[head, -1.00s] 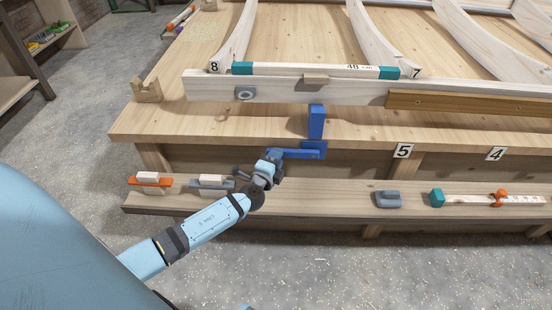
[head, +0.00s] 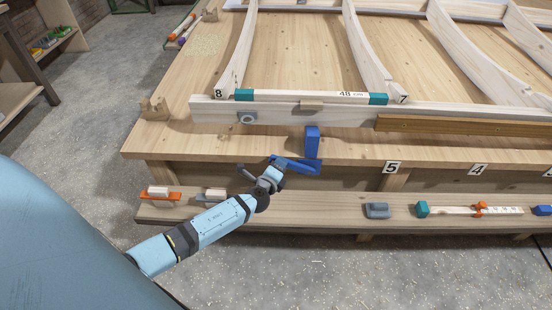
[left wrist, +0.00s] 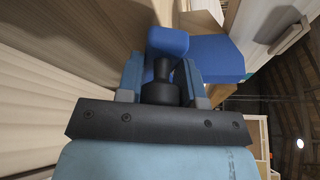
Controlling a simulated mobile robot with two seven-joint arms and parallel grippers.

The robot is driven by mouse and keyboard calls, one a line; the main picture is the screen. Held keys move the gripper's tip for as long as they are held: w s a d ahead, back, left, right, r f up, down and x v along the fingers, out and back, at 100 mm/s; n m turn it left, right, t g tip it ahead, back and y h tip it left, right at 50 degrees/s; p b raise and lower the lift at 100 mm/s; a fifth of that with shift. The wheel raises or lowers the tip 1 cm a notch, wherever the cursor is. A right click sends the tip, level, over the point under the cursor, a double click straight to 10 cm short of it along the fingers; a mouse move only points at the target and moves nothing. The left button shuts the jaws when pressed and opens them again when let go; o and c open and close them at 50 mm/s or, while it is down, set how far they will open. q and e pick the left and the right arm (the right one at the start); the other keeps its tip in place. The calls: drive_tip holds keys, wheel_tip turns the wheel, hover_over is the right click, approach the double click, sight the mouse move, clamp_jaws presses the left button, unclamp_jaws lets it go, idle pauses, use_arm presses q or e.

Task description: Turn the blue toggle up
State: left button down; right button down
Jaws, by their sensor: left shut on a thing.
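The blue toggle sits at the front edge of the wooden bench. Its upright blue block (head: 312,140) stands at the edge, and its blue lever (head: 300,166) runs left from below the block, its left end a little higher than its right. My left gripper (head: 273,168) is shut on the left end of the lever. In the left wrist view, the fingers (left wrist: 163,78) stand on either side of a dark round part, with the blue lever (left wrist: 168,42) just beyond. The fingers partly hide the grip. My right gripper is not in view.
A pale rail (head: 345,117) lies above the toggle, with a 48 cm spacer (head: 312,97) behind it. The lower shelf (head: 320,212) holds an orange clamp (head: 160,194), a grey clamp (head: 211,194), a grey block (head: 377,210) and a teal-ended rule (head: 450,210).

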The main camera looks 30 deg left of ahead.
sight(307, 147)
use_arm(q)
drive_tip(key=w+d+r+m+g+y+p, duration=0.1)
drive_tip(key=d+r+m+p, duration=0.1)
drive_tip(key=p, duration=0.3)
drive_tip(key=w+d+r+m+g+y+p, duration=0.1)
drive_tip(key=w+d+r+m+p, duration=0.1)
drive_tip(key=p, duration=0.3)
drive_tip(key=w+d+r+m+g+y+p, duration=0.1)
drive_tip(key=d+r+m+g+p, duration=0.1)
drive_tip(key=p, duration=0.4)
drive_tip(key=shift+w+d+r+m, duration=0.2)
drive_tip(key=shift+d+r+m, duration=0.1)
drive_tip(key=shift+d+m, duration=0.2)
drive_tip(key=shift+w+d+r+m, duration=0.25)
drive_tip(key=shift+d+m, duration=0.1)
drive_tip(key=shift+m, duration=0.15)
drive_tip(key=shift+w+d+m+y, duration=0.4)
drive_tip(key=shift+d+m+y, duration=0.2)
drive_tip(key=shift+d+m, duration=0.15)
drive_tip(key=c, duration=0.8)
unclamp_jaws()
drive_tip(key=shift+d, duration=0.1)
drive_tip(key=shift+g, duration=0.3)
